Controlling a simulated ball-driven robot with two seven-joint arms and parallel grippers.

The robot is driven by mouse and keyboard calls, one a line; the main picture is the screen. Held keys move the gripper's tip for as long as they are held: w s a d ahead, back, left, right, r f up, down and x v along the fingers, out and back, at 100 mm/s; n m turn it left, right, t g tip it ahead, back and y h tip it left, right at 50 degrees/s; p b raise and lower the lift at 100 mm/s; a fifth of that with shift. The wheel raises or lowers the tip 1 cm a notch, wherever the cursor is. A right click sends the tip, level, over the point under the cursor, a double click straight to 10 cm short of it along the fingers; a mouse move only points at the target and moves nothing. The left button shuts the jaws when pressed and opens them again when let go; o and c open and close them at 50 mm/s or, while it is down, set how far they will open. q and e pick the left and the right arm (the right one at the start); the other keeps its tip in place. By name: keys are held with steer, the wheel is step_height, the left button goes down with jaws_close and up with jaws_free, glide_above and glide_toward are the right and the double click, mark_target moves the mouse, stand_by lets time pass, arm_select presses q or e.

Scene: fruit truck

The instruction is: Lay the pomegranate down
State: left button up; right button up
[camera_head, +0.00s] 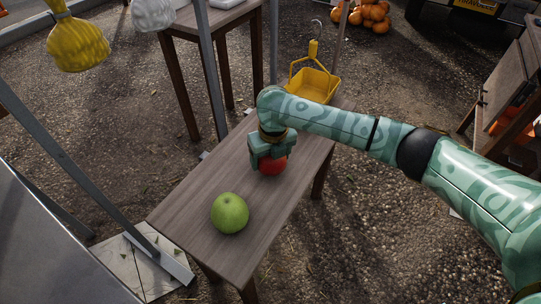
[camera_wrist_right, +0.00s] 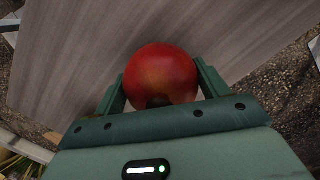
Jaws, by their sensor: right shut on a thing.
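The red pomegranate (camera_head: 273,166) is between the fingers of my right gripper (camera_head: 268,160), over the far half of a narrow wooden table (camera_head: 183,205). In the right wrist view the pomegranate (camera_wrist_right: 161,76) sits between both fingers of my right gripper (camera_wrist_right: 160,88), with the table top (camera_wrist_right: 60,55) behind it. The gripper is shut on it and points down. The pomegranate is close to the table top; I cannot tell whether it touches. My left gripper is not in view.
A green apple (camera_head: 229,213) rests on the near part of the table. A yellow basket (camera_head: 314,85) with a hook is beyond the far end. Metal posts (camera_head: 212,75) stand along the left side. Table top between the apple and the left edge is bare.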

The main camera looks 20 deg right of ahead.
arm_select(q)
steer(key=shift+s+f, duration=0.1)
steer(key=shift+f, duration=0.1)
arm_select(e)
steer(key=shift+f, duration=0.65)
stand_by(0.7)
steer(key=o, duration=1.2)
steer(key=shift+c, duration=0.2)
steer(key=shift+r+p, duration=2.2)
steer(key=shift+r, duration=0.9)
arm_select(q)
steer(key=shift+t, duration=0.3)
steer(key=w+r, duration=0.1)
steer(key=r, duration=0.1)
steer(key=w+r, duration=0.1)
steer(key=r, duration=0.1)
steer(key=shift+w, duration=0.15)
arm_select(e)
steer(key=shift+f, duration=0.15)
